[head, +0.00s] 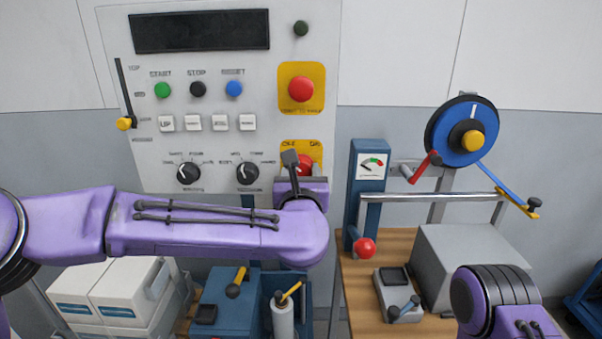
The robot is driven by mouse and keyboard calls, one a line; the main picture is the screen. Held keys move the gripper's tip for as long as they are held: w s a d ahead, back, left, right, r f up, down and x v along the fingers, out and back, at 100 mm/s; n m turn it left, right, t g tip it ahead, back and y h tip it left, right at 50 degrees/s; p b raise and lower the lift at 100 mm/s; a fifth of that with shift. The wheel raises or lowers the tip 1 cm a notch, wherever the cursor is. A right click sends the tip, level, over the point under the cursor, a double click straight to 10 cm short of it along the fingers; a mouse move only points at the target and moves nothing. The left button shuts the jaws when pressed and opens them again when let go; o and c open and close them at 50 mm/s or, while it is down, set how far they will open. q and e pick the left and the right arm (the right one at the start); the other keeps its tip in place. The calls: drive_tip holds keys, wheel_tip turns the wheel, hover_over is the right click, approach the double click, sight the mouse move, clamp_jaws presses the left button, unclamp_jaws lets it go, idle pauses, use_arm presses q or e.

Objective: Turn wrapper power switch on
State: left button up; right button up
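The wrapper control panel (220,60) is upright on the wall side, grey-white with a dark display. The power switch, a red rotary knob (306,162) on a yellow plate (301,146), is at its lower right, below the emergency stop. My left gripper (291,160) is right in front of this switch, its dark finger overlapping the knob's left part. I cannot tell whether it touches or grips the knob, and the lower part of the plate is hidden. My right arm (495,300) shows at the lower right; its gripper is out of view.
The red emergency stop (301,90) is just above the switch. Two black selector knobs (188,172) are to its left, above my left forearm. A bench (380,300) with a blue gauge stand (370,165) and red-ball lever (364,248) is at right. White boxes (125,290) are lower left.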

use_arm(q)
drive_tip(key=shift+m, duration=0.4)
drive_tip(key=m, duration=0.7)
drive_tip(key=shift+r, duration=0.1)
drive_tip(key=m+p, duration=0.1)
drive_tip(key=m, duration=0.4)
drive_tip(key=shift+m, duration=0.4)
drive_tip(key=m+p, duration=0.2)
drive_tip(key=m, duration=0.2)
drive_tip(key=shift+m, duration=0.3)
drive_tip(key=o, duration=1)
drive_tip(key=shift+o, duration=0.2)
